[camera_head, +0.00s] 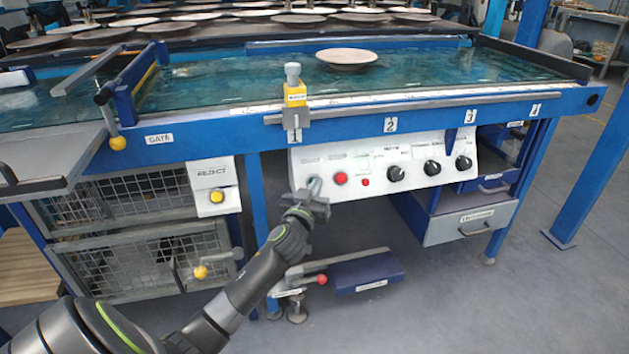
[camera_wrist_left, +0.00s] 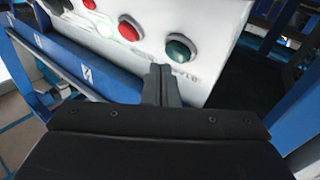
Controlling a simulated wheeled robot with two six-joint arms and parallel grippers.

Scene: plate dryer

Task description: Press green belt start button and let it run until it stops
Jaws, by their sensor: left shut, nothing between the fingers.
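The green button (camera_wrist_left: 181,47) shows in the left wrist view on the white control panel (camera_head: 430,152), with a red button (camera_wrist_left: 130,28) beside it. In the head view my gripper covers the green button's place, and the red button (camera_head: 341,178) shows just to the right. My left gripper (camera_head: 314,186) is shut and empty in front of the panel's left end. In the left wrist view its fingertips (camera_wrist_left: 161,70) are close to the green button; I cannot tell whether they touch it. The teal belt (camera_head: 430,67) carries one plate (camera_head: 347,56). My right gripper is not in view.
Several black knobs (camera_head: 432,167) sit farther right on the panel. A yellow block (camera_head: 295,95) is clamped at the belt's front rail. A reject box with a yellow button (camera_head: 216,196) hangs to the left. A blue pedal (camera_head: 366,273) lies below. More plates rest behind the belt.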

